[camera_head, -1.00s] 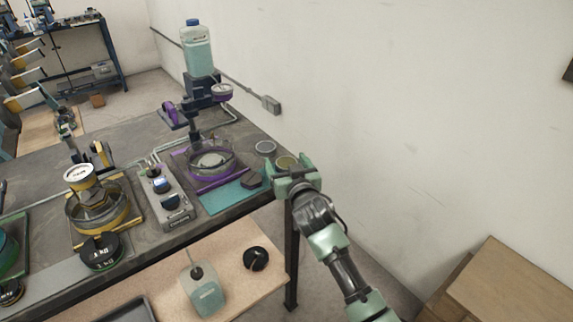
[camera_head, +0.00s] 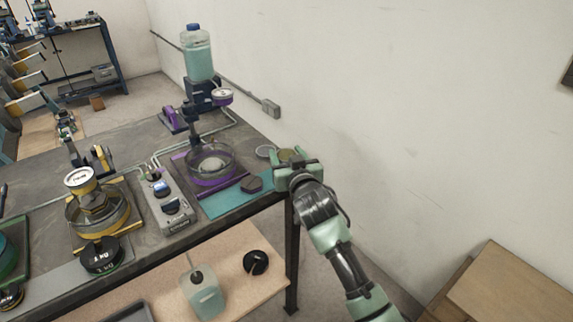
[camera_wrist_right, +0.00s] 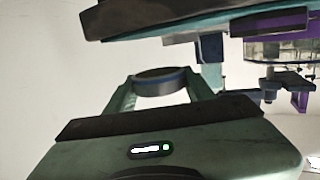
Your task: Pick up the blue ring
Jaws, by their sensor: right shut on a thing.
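My right gripper (camera_head: 288,155) is at the right end of the dark bench. In the right wrist view, its two fingers (camera_wrist_right: 162,97) are on either side of a dark grey ring with a blue band, the blue ring (camera_wrist_right: 160,83), and are shut on it. In the head view, the ring is partly hidden by the gripper, and its top looks olive. Whether it touches the bench is hard to tell. My left gripper is not in view.
A teal mat (camera_head: 225,203), a purple-trimmed stand with a glass dish (camera_head: 211,160) and a control box (camera_head: 170,205) are further left.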

